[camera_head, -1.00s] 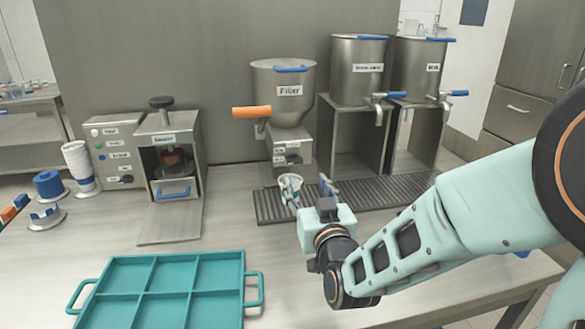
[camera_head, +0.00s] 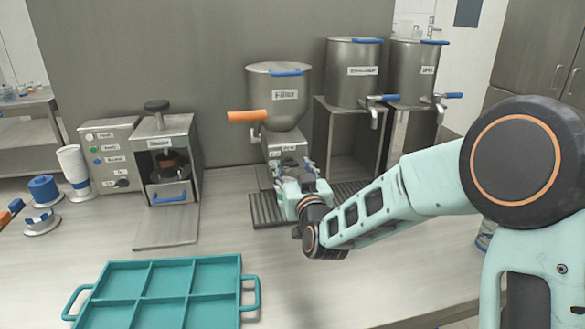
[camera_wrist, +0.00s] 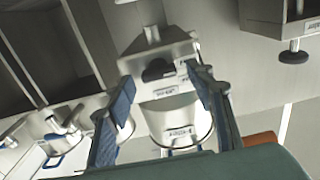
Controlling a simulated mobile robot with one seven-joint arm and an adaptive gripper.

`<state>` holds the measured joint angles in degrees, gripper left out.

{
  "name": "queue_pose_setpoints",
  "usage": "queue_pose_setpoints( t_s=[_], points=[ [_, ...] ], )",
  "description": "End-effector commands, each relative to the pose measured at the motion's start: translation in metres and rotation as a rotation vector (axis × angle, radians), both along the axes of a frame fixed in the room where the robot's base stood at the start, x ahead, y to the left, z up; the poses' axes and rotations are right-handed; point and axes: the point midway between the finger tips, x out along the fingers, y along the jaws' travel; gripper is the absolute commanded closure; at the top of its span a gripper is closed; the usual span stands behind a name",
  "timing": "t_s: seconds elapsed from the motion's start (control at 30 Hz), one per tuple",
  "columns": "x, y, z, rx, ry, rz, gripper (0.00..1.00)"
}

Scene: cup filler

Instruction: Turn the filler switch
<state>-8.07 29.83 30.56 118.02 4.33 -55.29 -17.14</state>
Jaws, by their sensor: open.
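The steel filler (camera_head: 283,98) stands at the back wall with an orange handle (camera_head: 248,116) on its left. Its black switch (camera_wrist: 158,70) shows on the labelled base in the wrist view, where the filler appears upside down. My gripper (camera_head: 293,170) is in front of the filler base and hides much of it in the head view. In the wrist view my blue-padded fingers (camera_wrist: 161,82) are spread apart with the switch in the gap between them. Nothing is held. I cannot tell whether the fingers reach the switch.
Two steel tanks (camera_head: 353,80) with blue-handled taps stand on stands to the right. A ribbed drip tray (camera_head: 266,212) lies under the filler. A sealer machine (camera_head: 165,170) and stacked cups (camera_head: 72,165) are at left. A teal tray (camera_head: 165,290) lies in front.

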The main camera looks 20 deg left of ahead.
Motion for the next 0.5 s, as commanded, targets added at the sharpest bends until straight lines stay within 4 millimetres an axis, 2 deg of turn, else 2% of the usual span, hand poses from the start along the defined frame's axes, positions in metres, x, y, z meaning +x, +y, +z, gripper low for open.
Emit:
queue_pose_setpoints(
  t_s=[0.07,0.43,0.5],
  points=[
    [-0.0001,-0.0001,0.0,0.0,0.0,0.0,0.51],
    [-0.0002,-0.0002,0.0001,0.0,0.0,0.0,0.9],
    [-0.0002,-0.0002,0.0001,0.0,0.0,0.0,0.93]
  ],
)
